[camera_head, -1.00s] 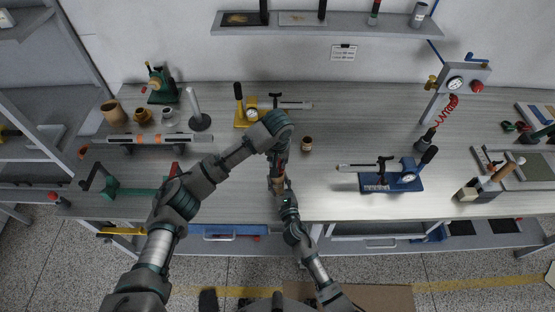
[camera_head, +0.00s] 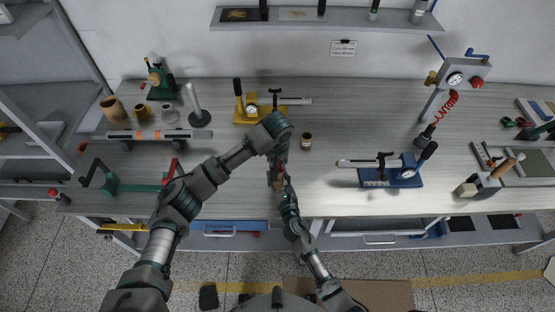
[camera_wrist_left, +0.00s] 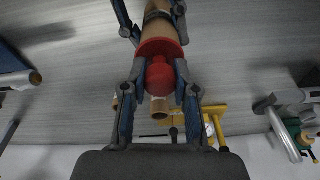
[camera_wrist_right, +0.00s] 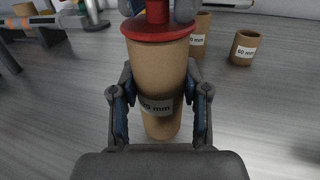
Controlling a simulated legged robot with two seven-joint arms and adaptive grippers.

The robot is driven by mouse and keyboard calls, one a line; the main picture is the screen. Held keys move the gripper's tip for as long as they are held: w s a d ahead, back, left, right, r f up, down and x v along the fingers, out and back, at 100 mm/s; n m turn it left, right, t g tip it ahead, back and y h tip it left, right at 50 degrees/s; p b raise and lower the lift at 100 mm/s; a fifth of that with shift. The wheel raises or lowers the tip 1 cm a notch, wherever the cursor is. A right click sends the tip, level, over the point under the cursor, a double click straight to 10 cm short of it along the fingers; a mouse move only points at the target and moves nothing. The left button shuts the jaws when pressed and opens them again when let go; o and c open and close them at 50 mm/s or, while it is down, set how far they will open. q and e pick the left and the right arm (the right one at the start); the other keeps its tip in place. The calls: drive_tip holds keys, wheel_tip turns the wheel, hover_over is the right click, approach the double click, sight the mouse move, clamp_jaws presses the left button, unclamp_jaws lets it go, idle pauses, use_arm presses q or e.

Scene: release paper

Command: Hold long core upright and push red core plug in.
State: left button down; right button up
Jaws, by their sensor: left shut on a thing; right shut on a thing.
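The long brown core (camera_wrist_right: 157,65), with a grey "mm" label, is upright in the right wrist view. My right gripper (camera_wrist_right: 160,100) is shut around its sides. The red core plug (camera_wrist_right: 158,28) is on the core's top end, its flange seemingly against the rim. My left gripper (camera_wrist_left: 160,78) is shut on the plug's round knob (camera_wrist_left: 160,76), above the core. In the head view both grippers meet near the bench's front edge, where the arms mostly hide core and plug. Any part of the plug inside the core is hidden. I cannot tell whether the core's bottom touches the bench.
A short "60 mm" core (camera_wrist_right: 245,48) and another labelled core (camera_wrist_right: 200,38) stand behind. A yellow-based gauge tool (camera_head: 247,110) is behind the grippers, and a blue-based one (camera_head: 390,175) is to the right.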

use_arm(q)
drive_tip(key=c, duration=0.8)
unclamp_jaws()
drive_tip(key=shift+f, duration=0.1)
wheel_tip(320, 180, up, 12)
drive_tip(key=s, duration=0.1)
drive_tip(key=shift+s, duration=0.3)
drive_tip(key=shift+f, duration=0.1)
use_arm(e)
drive_tip(key=o, duration=1.2)
